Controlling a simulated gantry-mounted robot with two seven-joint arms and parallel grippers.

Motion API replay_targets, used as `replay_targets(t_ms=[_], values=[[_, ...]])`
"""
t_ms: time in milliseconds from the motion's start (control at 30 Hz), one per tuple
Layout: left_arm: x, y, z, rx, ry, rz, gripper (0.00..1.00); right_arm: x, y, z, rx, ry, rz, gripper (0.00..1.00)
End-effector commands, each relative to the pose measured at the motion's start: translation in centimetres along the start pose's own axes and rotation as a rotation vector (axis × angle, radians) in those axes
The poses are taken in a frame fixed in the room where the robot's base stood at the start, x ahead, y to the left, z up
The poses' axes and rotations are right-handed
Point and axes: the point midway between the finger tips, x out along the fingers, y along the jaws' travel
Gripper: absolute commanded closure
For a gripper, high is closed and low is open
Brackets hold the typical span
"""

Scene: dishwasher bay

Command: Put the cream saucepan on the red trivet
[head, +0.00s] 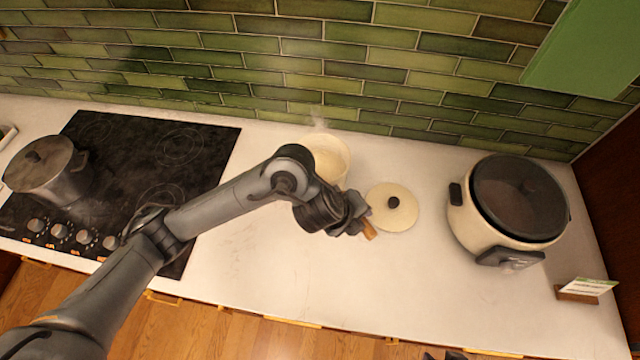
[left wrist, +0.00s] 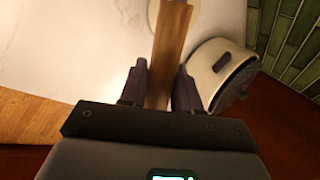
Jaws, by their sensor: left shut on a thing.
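The cream saucepan (head: 330,155) stands near the back wall, with faint steam above it. My left arm hides part of it. My left gripper (head: 364,222) is shut on a wooden handle (head: 370,230), which runs between the fingers in the left wrist view (left wrist: 167,55). The handle appears to be the saucepan's, but the join is hidden behind the gripper. I cannot tell whether the pan touches the counter. No red trivet shows in either view. Small dark shapes at the bottom edge of the head view may be part of my right gripper.
A cream lid (head: 400,218) with a dark knob lies right of the gripper. A large cream cooker (head: 470,222) stands farther right, with a small card on a wooden stand (head: 580,294) before it. A grey pot (head: 40,168) is on the black hob (head: 125,185). The front middle counter is clear.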

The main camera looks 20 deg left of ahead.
Motion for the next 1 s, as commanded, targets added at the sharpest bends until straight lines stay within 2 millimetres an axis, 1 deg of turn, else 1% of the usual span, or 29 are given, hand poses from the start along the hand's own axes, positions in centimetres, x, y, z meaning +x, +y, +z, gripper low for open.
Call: replay_targets(t_ms=[33,167,400,500,600,700,800,933,1000], values=[[0.4,0.1,0.6,-0.001,-0.002,-0.002,1.0,0.6,-0.1,0.2,0.0,-0.001,-0.002,0.57],[1.3,0.9,2.4,-0.004,-0.002,-0.001,1.0,1.6,-0.3,0.6,0.002,-0.003,-0.006,0.57],[3.2,2.6,6.8,-0.004,-0.005,0.0,1.0,2.4,-0.3,0.9,0.004,-0.003,-0.007,0.57],[3.9,3.2,8.5,-0.002,-0.004,-0.001,1.0,2.6,-0.3,0.9,0.004,-0.003,-0.006,0.57],[4.5,3.6,9.7,-0.002,-0.003,-0.002,1.0,2.8,-0.3,1.0,0.004,-0.003,-0.006,0.57],[4.8,3.9,10.6,0.0,-0.003,-0.003,1.0,2.9,-0.3,1.0,0.004,-0.002,-0.006,0.57],[5.0,4.1,11.1,0.001,-0.003,-0.004,1.0,2.9,-0.3,1.0,0.004,-0.002,-0.005,0.57],[5.3,4.3,11.3,0.002,-0.002,-0.003,1.0,3.0,-0.3,1.0,0.004,-0.002,-0.005,0.57],[5.8,4.7,11.2,0.0,-0.001,-0.002,1.0,3.1,-0.3,1.1,0.003,-0.002,-0.004,0.57]])
